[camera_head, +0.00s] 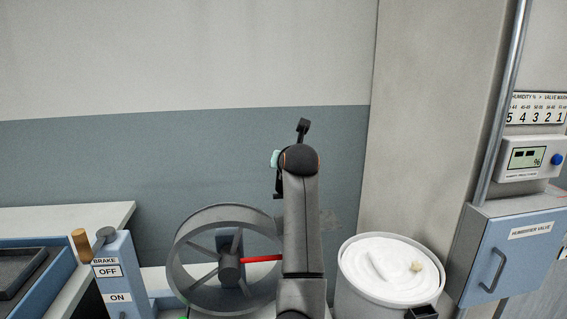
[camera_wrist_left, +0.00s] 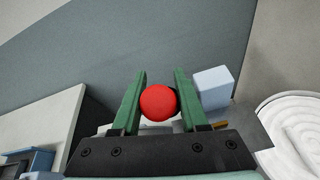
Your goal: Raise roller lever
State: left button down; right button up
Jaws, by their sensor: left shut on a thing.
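The red lever (camera_head: 262,258) runs out to the right from the hub of a grey spoked wheel (camera_head: 177,262) in the head view. It passes behind my arm, so its far end is hidden there. In the left wrist view a round red knob (camera_wrist_left: 158,103) sits between the two green fingers of my left gripper (camera_wrist_left: 161,72). The fingers are shut on it, one on each side. The fingers cannot be made out in the head view. My right gripper cannot be made out in either view.
A brake box (camera_head: 122,268) marked OFF and ON stands left of the wheel. A round can of white sliver (camera_head: 345,290) stands to the right. A blue humidifier valve cabinet (camera_head: 480,275) and pipe (camera_head: 503,105) are at far right. The wall behind is bare.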

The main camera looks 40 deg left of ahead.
pick_arm(q)
jog(key=c, duration=0.8)
grip_release()
jog(key=shift+f, duration=0.65)
jog(key=o, duration=0.3)
jog(key=shift+w+a, duration=0.15)
jog(key=shift+r, duration=0.3)
jog(key=b+v, duration=0.2)
jog(key=v, duration=1)
jog(key=shift+d+b, duration=0.25)
jog(key=shift+b, duration=0.05)
jog(key=shift+r, duration=0.1)
